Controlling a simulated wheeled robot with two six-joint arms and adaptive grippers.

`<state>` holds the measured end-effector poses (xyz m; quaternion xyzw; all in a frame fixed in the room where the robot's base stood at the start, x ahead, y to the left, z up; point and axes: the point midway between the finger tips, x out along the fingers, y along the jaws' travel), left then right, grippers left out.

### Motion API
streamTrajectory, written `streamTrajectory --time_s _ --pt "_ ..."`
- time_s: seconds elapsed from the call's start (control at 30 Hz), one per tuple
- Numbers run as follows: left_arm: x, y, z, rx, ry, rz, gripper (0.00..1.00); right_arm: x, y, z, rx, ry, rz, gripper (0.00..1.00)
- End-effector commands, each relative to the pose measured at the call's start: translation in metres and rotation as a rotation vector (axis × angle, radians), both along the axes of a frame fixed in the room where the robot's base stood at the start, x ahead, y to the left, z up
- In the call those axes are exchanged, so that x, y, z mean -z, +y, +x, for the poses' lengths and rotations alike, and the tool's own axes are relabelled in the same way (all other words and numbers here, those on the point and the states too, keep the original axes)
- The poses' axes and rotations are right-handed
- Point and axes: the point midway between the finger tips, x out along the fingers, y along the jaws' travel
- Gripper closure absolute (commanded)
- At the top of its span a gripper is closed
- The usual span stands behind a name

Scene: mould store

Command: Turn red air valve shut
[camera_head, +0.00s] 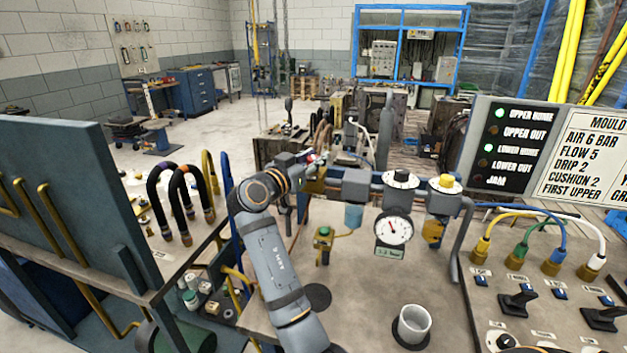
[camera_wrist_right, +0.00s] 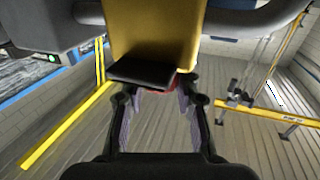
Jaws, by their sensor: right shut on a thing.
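The air valve has a yellow-brass body (camera_wrist_right: 152,35) at the top of the right wrist view. A small part of its red handle (camera_wrist_right: 173,83) shows between the fingers, partly covered by a black plate (camera_wrist_right: 142,74). My right gripper (camera_wrist_right: 155,88) is shut on the red handle, with a finger on each side. In the head view my right gripper (camera_head: 312,170) is at the left end of the air line, where the arm hides most of the valve. How far the handle is turned cannot be told. My left gripper is not in view.
Right of the valve are a pressure gauge (camera_head: 394,230), a black-and-white knob (camera_head: 400,178) and a yellow knob (camera_head: 445,183). A grey cup (camera_head: 412,324) stands on the bench. A lamp panel (camera_head: 510,145) and levers (camera_head: 518,302) are at right.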

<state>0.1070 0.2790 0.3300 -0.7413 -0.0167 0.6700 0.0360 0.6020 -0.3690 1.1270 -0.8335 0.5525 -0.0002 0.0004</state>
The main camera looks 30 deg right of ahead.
Motion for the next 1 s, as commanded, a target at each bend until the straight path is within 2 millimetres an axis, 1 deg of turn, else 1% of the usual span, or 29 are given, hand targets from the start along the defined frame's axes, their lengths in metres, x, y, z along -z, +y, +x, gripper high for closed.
streamTrajectory --time_s 0.03,0.2,0.3,0.6,1.0 --pt "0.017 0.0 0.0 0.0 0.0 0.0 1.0 0.008 0.001 0.001 0.042 -0.001 0.0 1.0" --pt "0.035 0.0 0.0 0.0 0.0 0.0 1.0 0.005 0.0 0.001 0.19 0.001 -0.001 1.0" --pt "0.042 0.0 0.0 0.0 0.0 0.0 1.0 0.004 0.0 0.001 0.267 0.002 -0.001 1.0" --pt "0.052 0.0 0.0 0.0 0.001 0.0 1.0 0.001 0.0 0.001 0.429 0.003 -0.002 1.0" --pt "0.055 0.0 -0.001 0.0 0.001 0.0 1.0 0.001 -0.001 0.0 0.496 0.002 0.001 1.0"
